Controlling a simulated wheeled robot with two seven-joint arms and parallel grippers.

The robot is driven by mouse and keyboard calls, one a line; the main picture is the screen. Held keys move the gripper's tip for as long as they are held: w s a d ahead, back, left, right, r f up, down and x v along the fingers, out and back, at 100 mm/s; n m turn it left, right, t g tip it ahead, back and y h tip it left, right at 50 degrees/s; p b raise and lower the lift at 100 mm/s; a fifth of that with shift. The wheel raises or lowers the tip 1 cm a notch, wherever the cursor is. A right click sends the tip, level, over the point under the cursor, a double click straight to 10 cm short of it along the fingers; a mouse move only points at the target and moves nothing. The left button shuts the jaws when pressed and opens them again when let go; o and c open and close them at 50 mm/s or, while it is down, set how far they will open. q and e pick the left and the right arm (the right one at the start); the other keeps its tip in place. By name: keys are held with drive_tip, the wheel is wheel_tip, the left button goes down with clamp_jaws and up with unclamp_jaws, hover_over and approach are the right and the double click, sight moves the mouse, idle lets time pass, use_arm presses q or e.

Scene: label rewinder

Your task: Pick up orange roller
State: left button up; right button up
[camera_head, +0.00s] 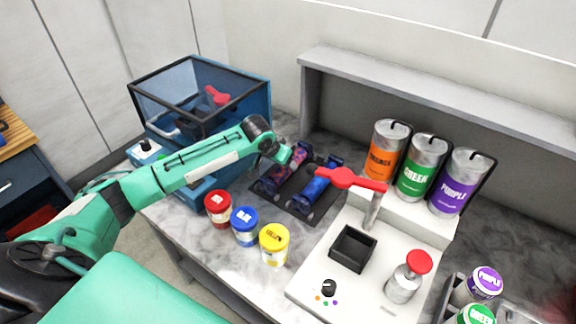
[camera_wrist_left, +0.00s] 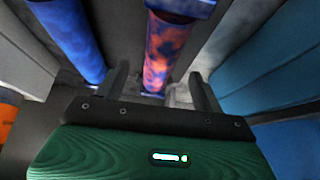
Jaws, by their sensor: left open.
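The orange roller (camera_head: 297,157) is mottled orange-red and blue. It lies in a dark rack (camera_head: 270,194) on the marble counter, partly hidden by my left arm in the head view. A blue roller (camera_head: 318,184) lies beside it to the right. My left gripper (camera_head: 285,160) is over the orange roller. In the left wrist view the open fingers of my left gripper (camera_wrist_left: 160,82) stand on either side of the orange roller (camera_wrist_left: 165,45), with gaps; the blue roller (camera_wrist_left: 72,38) is outside, to the left. My right gripper is not in view.
A blue machine with a clear box (camera_head: 200,92) stands behind my left arm. Red (camera_head: 218,209), blue (camera_head: 245,227) and yellow (camera_head: 275,244) jars stand in front of the rack. A white machine with a red lever (camera_head: 350,180) and labelled canisters (camera_head: 422,168) are to the right.

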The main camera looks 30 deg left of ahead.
use_arm(q)
drive_tip(key=shift+w+f, duration=0.25)
drive_tip(key=shift+f, duration=0.15)
drive_tip(key=shift+w+f+p, duration=0.1)
drive_tip(key=shift+f+p, duration=0.1)
drive_tip(key=shift+p, duration=0.15)
drive_tip(key=p+x, duration=0.1)
drive_tip(key=x, duration=0.2)
drive_tip(key=shift+f, duration=0.15)
drive_tip(key=shift+w+f, duration=0.3)
drive_tip(key=shift+f, duration=0.25)
drive_tip(key=shift+c, duration=0.2)
clamp_jaws()
drive_tip(key=shift+r, duration=0.1)
